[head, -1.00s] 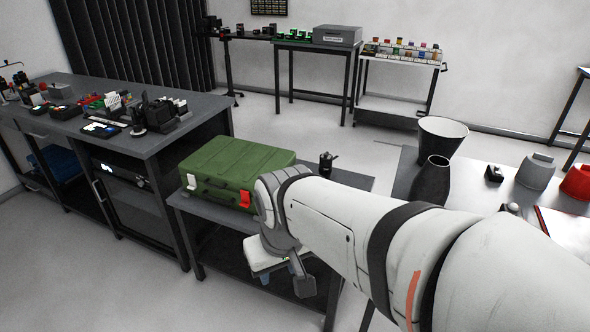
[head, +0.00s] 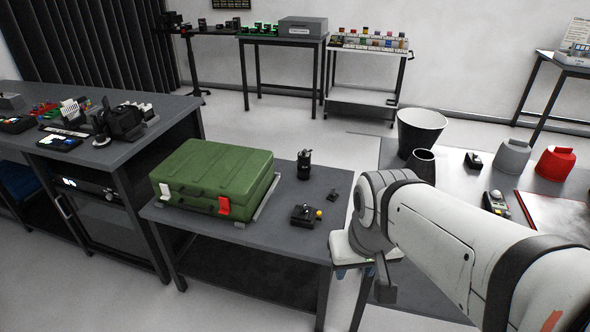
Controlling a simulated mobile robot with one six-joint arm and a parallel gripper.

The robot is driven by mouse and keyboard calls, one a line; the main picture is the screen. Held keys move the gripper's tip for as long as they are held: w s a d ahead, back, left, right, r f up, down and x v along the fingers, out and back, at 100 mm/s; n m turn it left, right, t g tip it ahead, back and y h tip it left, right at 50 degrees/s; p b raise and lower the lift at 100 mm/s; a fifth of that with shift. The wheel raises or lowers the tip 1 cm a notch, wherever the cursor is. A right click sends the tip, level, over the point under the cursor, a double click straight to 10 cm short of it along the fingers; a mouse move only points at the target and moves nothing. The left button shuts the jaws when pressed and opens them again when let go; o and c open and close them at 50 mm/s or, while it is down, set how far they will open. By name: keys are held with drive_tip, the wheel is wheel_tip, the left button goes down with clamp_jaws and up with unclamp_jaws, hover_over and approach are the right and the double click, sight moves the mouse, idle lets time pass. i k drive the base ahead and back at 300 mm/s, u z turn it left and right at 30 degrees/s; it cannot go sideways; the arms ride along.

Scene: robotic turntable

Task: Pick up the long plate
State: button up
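I cannot make out a long plate for certain in the head view. A flat grey edge (head: 262,205) shows under the right side of the green case (head: 215,175), but I cannot tell what it belongs to. My white arm reaches in from the lower right, past the right end of the dark table that bears the case. The far end of my arm, with a dark part (head: 385,284) hanging down, is right of that table. My gripper's fingers cannot be made out, nor whether they hold anything.
The dark table (head: 285,235) also bears a black grinder-like item (head: 304,165) and a small black device (head: 304,215). A grey workbench (head: 150,135) with clutter stands left. Right is a table with a white-rimmed bin (head: 420,130) and red container (head: 555,163). Floor shows between the furniture.

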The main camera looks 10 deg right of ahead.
sight(304, 213)
drive_tip(key=u, duration=0.05)
drive_tip(key=i, duration=1)
drive_tip(key=z, duration=0.05)
